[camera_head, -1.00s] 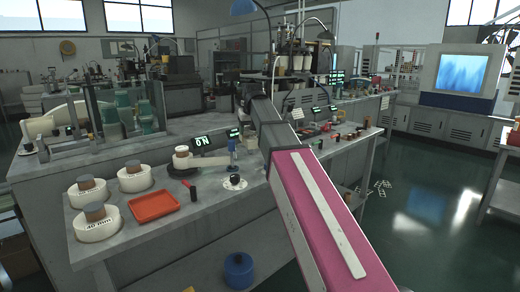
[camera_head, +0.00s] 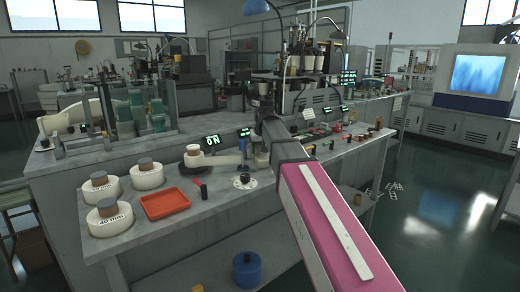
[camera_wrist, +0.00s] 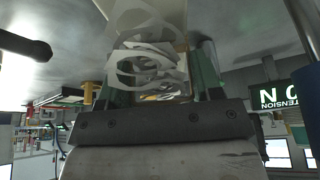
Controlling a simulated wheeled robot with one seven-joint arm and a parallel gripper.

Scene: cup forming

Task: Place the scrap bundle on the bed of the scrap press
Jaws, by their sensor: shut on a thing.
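The scrap bundle (camera_wrist: 150,68) shows in the wrist view as a stack of thin, pale metal sheets with round cut-outs. It sits between the fingers of my gripper (camera_wrist: 160,75), which is shut on it. The bundle and fingers cannot be made out there. I cannot tell which machine is the scrap press, and its bed is not clearly seen.
Tall machinery (camera_head: 300,75) rises behind my arm. A blue canister (camera_head: 247,270) sits below. Green floor at right is mostly open.

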